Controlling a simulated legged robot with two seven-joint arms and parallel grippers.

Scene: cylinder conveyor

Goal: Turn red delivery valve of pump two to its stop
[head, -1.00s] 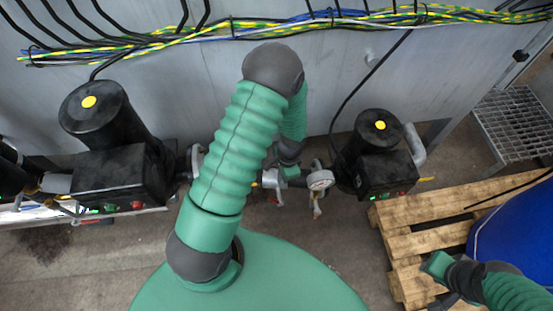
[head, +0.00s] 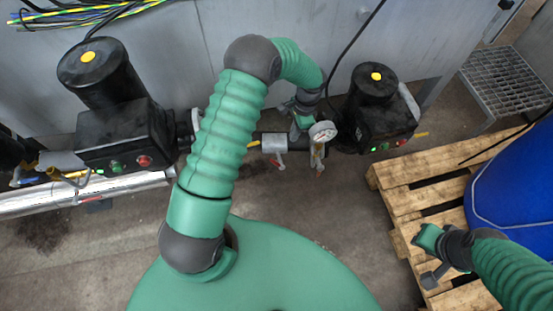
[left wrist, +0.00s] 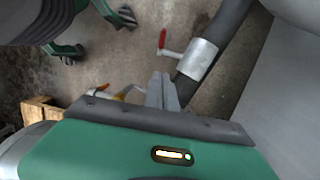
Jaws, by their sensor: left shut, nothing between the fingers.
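Two black pumps stand by the wall, one on the left (head: 120,140) and one on the right (head: 382,125); I cannot read which is pump two. Between them a silver pipe fitting (head: 272,143) carries a red-tipped lever (head: 278,163). In the left wrist view a red lever (left wrist: 170,53) juts left from a silver fitting (left wrist: 197,60). My left gripper (head: 296,132) is above the pipe, left of the gauge; its shut, empty fingers (left wrist: 162,92) appear just below the red lever, apart from it. My right gripper (head: 432,277) is over the pallet, jaws unclear.
A round gauge (head: 322,132) and another small handle (head: 319,165) sit close right of my left gripper. A wooden pallet (head: 400,175) with a blue drum (head: 515,190) stands at right. A metal grating step (head: 510,85) is behind it. The floor below the pipe is clear.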

